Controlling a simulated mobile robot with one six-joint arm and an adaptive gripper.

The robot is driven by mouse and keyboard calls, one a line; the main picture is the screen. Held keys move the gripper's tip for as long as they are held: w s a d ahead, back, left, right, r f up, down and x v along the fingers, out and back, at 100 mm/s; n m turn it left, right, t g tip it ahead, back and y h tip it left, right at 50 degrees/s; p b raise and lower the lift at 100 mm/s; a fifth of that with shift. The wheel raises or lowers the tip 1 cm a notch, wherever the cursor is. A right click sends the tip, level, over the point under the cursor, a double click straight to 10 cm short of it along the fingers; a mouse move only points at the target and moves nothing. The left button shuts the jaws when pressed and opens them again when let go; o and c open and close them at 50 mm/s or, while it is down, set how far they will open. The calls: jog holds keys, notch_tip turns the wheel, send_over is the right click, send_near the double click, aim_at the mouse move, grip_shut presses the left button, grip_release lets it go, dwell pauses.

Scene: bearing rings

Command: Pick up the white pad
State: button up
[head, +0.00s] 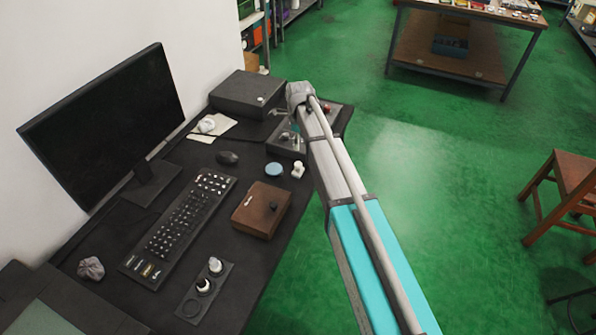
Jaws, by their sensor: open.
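The white pad (224,126) is a flat, off-white sheet-like thing on the dark desk, right of the monitor's base and in front of a black box. A small crumpled white item (207,125) lies on it and hides part of it. My gripper (286,136) is at the far end of my arm, to the right of the pad and apart from it. It is small and partly hidden by the arm and the clutter near it, over a dark tray. It is open, and I see nothing held in it.
The black box (248,92) stands behind the pad. The dark tray (330,118) sits at the desk's right edge. A mouse (228,157), a blue round lid (274,169), a small white figure-like item (298,169), a brown box (261,209) and a keyboard (180,228) lie nearer.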

aim_at(298, 164)
jog(key=shift+f, duration=0.1)
dwell(0.3)
notch_tip(298, 164, down, 8)
jog(key=b, duration=0.8)
jog(key=shift+f+b, duration=0.25)
jog(key=shift+b, duration=0.1)
jog(key=f+b, duration=0.3)
jog(key=shift+w+a+f, duration=0.1)
jog(key=shift+w+a, duration=0.05)
jog(key=shift+w, duration=0.15)
jog(key=shift+f+b, duration=1)
jog(key=shift+b, duration=0.05)
grip_shut()
